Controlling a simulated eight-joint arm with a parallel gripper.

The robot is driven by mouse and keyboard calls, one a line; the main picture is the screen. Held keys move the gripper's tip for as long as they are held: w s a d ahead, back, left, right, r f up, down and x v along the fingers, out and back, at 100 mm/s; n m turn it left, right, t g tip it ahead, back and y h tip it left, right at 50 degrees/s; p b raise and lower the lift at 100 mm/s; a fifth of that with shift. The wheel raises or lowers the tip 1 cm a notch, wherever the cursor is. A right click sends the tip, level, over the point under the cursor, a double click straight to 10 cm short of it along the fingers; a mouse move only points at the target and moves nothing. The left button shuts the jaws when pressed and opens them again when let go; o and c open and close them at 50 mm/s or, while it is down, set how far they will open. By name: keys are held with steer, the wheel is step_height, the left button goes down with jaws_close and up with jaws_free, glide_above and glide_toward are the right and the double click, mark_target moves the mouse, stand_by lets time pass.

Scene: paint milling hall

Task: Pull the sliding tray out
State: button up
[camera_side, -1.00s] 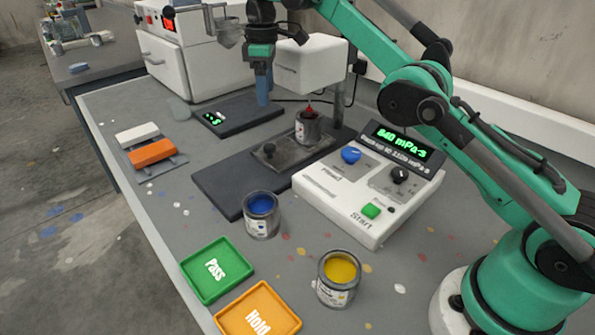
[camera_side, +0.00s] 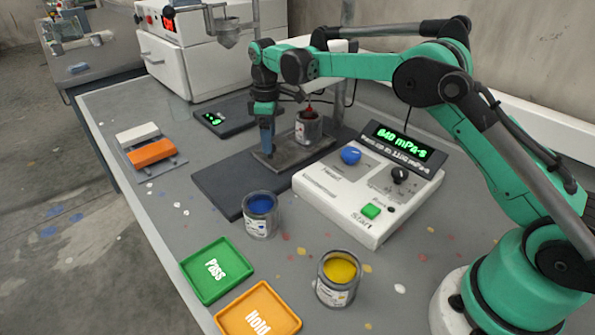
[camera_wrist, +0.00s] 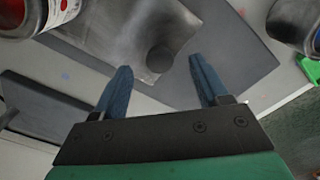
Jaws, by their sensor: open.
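The sliding tray (camera_side: 292,162) is a flat grey metal plate on a dark base (camera_side: 222,190), with a can of red paint (camera_side: 308,128) standing on it. In the wrist view the tray (camera_wrist: 120,30) carries a round black knob (camera_wrist: 159,59). My gripper (camera_side: 267,150) is open and points down at the knob's end of the tray, hiding the knob in the side view. In the wrist view the knob shows between the two blue fingertips of my gripper (camera_wrist: 159,68), with gaps on both sides. I cannot tell how high the tips are above the tray.
A control box (camera_side: 365,190) stands right of the base. A can of blue paint (camera_side: 261,215) stands close to the base's near edge. A yellow paint can (camera_side: 337,278), green tray (camera_side: 216,268) and orange tray (camera_side: 257,312) lie nearer.

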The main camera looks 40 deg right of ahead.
steer(key=shift+f, duration=0.95)
jaws_close()
stand_by(0.8)
